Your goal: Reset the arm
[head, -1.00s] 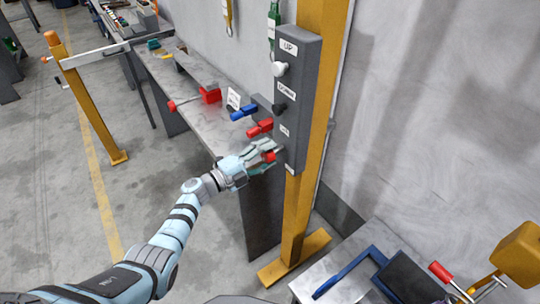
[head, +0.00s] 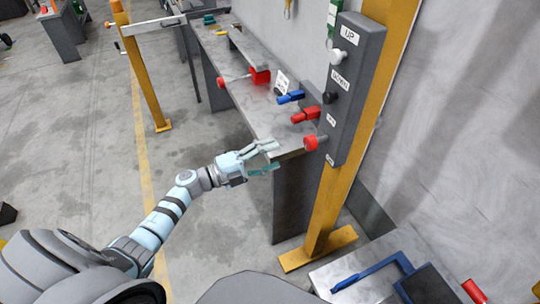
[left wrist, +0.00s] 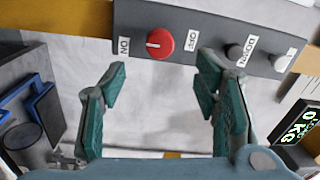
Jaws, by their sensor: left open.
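My left gripper (head: 262,157) is open and empty, in front of the near corner of the workbench and to the left of the control box. In the left wrist view its two teal fingers (left wrist: 160,105) stand wide apart with nothing between them. The grey control box (head: 352,95) is on a yellow post and has a red knob (head: 312,143), a black knob and a white knob. In the left wrist view the red knob (left wrist: 159,43) sits between the ON and OFF labels, beyond the fingers and apart from them. My right gripper is not in view.
The grey workbench (head: 240,95) carries red and blue handled parts. A yellow post (head: 140,75) with a bar stands at the left. A low table (head: 335,275) with a blue frame (head: 375,268) is at the lower right. The floor at the left is mostly clear.

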